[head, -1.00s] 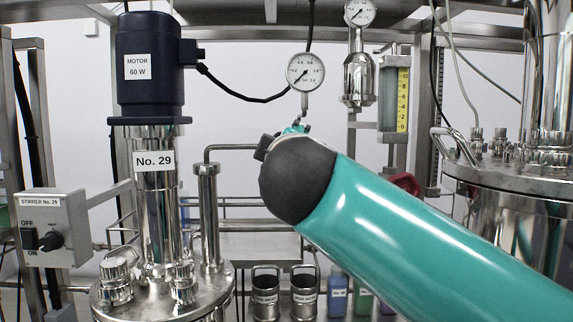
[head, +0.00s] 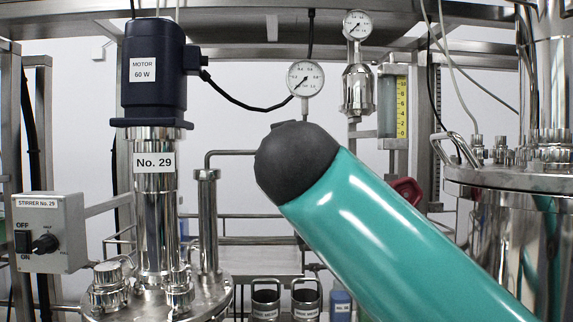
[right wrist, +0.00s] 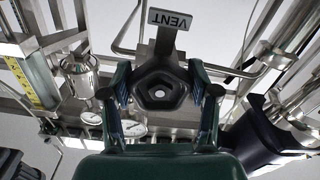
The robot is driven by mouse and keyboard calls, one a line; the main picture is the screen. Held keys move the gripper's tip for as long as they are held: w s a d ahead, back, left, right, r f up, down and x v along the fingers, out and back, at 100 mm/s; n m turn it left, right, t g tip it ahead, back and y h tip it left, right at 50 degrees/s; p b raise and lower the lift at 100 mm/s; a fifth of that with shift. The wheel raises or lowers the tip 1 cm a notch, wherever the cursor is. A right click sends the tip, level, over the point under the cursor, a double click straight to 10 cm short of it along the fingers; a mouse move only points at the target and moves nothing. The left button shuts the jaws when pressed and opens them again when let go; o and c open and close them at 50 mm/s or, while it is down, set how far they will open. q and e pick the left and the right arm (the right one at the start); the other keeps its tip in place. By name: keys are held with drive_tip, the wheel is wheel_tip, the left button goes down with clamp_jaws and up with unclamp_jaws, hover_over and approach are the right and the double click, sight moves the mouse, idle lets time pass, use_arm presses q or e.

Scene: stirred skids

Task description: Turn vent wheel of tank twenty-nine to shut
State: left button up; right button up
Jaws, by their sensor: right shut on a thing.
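Tank twenty-nine stands at the left in the head view, with its label "No. 29" (head: 155,162) on the steel column above the lid (head: 215,297). The vent wheel (right wrist: 160,88) is a dark, five-sided hand wheel with a pale centre, in the middle of the right wrist view. A "VENT" plate (right wrist: 168,19) sits beside it. My right gripper (right wrist: 160,96) has its fingers on both sides of the wheel and is shut on it. In the head view my teal right arm hides the wheel and that gripper. My left gripper is not in view.
The stirrer box (head: 49,234) is at the far left and the dark motor (head: 154,72) tops the column. A pressure gauge (head: 305,79) hangs behind my arm. Another steel tank (head: 500,185) stands at the right. Pipes run close around the wheel.

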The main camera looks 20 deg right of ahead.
drive_tip(key=shift+w+a+f+m+b, duration=0.1)
drive_tip(key=shift+f+m+b, duration=0.1)
drive_tip(key=shift+m, duration=0.5)
drive_tip(key=shift+a+f+m+b, duration=0.1)
drive_tip(key=shift+f+m, duration=0.1)
drive_tip(key=shift+m, duration=0.5)
drive_tip(key=shift+r, duration=0.15)
drive_tip(key=o, duration=1.2)
drive_tip(key=shift+c, duration=0.2)
drive_tip(key=shift+d+r, duration=0.1)
drive_tip(key=shift+s+r, duration=0.1)
drive_tip(key=shift+s, duration=0.4)
drive_tip(key=v, duration=1.1)
